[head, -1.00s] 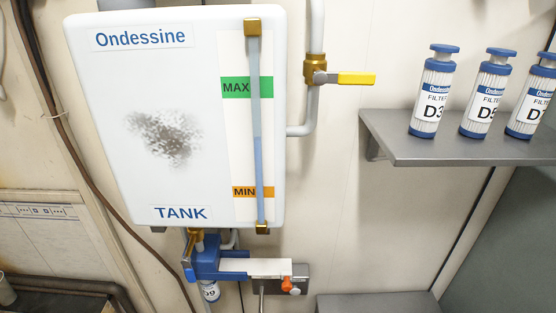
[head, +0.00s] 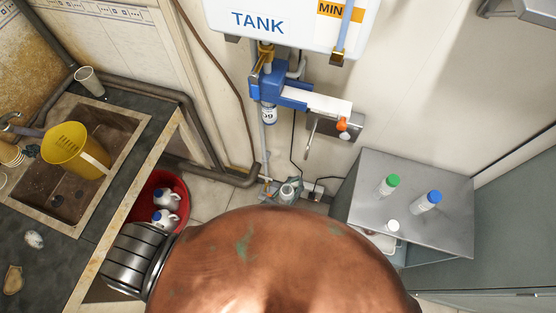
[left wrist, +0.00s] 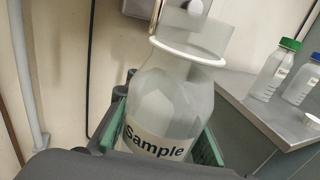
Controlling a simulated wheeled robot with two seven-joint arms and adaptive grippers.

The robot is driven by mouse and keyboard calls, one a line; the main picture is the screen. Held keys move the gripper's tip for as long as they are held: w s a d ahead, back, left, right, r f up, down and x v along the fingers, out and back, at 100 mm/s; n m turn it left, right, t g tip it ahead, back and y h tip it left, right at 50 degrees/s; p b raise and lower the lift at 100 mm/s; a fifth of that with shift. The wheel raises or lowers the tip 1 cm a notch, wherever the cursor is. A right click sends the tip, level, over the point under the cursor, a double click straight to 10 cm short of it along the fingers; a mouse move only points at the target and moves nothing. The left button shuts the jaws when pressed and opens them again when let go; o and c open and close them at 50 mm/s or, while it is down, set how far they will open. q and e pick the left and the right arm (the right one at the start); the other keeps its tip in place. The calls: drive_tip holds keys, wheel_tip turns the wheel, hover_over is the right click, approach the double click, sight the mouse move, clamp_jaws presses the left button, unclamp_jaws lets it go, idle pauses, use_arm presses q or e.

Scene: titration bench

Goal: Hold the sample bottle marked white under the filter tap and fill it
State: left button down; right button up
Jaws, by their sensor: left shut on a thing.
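My left gripper (left wrist: 160,130) is shut on a clear bottle (left wrist: 172,100) labelled "Sample" in the left wrist view, with green finger pads on both sides. The bottle's mouth has a white ring and shows no cap. The filter tap (head: 300,97) is a blue and white fitting under the tank, with a filter cartridge (head: 268,114) and an orange-and-white knob (head: 343,125). My right gripper is not in view.
A grey metal shelf (head: 450,225) at right bears a green-capped bottle (head: 388,185), a blue-capped bottle (head: 427,202) and a loose white cap (head: 393,225). At left are a sink with a yellow jug (head: 75,148) and a red bucket (head: 165,185).

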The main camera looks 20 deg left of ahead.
use_arm(q)
drive_tip(key=s+d+f+m+g+h, duration=0.1)
drive_tip(key=s+d+f+m+h, duration=0.2)
drive_tip(key=f, duration=0.4)
drive_tip(key=w+r+n, duration=0.1)
drive_tip(key=w, duration=1.6)
drive_tip(key=shift+d+r, duration=0.4)
drive_tip(key=shift+d, duration=0.05)
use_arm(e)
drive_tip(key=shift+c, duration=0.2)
